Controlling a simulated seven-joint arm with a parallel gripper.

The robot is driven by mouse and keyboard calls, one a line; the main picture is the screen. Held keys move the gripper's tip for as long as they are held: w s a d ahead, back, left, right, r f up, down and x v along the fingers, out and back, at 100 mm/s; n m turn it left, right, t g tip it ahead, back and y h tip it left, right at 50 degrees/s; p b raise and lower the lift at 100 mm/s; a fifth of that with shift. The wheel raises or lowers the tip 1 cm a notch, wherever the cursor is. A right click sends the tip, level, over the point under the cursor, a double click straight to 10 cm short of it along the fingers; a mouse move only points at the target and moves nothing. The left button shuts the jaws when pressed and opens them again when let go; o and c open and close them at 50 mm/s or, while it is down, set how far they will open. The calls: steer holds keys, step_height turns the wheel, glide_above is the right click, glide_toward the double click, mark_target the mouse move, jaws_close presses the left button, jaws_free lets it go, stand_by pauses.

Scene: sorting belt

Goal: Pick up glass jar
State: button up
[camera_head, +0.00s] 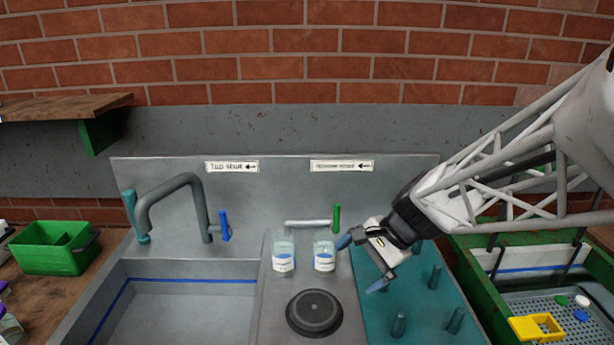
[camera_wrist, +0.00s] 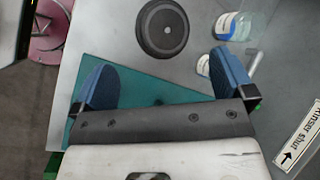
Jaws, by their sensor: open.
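Two clear glass jars with blue-and-white labels stand upright side by side on the grey counter: a left jar (camera_head: 283,252) and a right jar (camera_head: 324,255). My gripper (camera_head: 361,264) is open and empty, just right of the right jar, with its blue fingers spread. In the wrist view my gripper (camera_wrist: 165,82) has nothing between its fingers. There one jar (camera_wrist: 236,25) shows at upper right, and the other jar (camera_wrist: 203,66) is mostly hidden behind the right finger. I cannot tell whether that finger touches it.
A round black disc (camera_head: 314,313) lies in front of the jars. A sink with a tap (camera_head: 175,195) is at left. A teal pegged mat (camera_head: 415,310) lies under my gripper. A green bin (camera_head: 55,248) stands far left; a green-edged crate (camera_head: 480,285) is at right.

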mark_target(335, 242)
steer(key=w+f+m+t+y, duration=0.1)
steer(key=w+f+m, duration=0.2)
steer(key=w, duration=0.3)
steer(key=w+d+f+m+t+y, duration=0.1)
steer(key=w+f+m+t+y, duration=0.1)
steer(key=w+f+m, duration=0.2)
steer(key=w+f+m+t+y, duration=0.1)
steer(key=w+m, duration=0.4)
steer(key=w, duration=0.5)
steer(key=shift+d+f+m+t+y, duration=0.1)
steer(key=shift+f+m+t+y, duration=0.2)
steer(key=shift+f, duration=0.35)
steer(key=shift+d+f+t+y, duration=0.1)
steer(key=shift+f+y, duration=0.3)
steer(key=shift+f, duration=0.25)
steer(key=shift+a, duration=0.1)
steer(key=shift+x, duration=1.2)
steer(key=shift+f, duration=0.1)
steer(key=shift+x, duration=2.6)
steer(key=shift+s, duration=0.15)
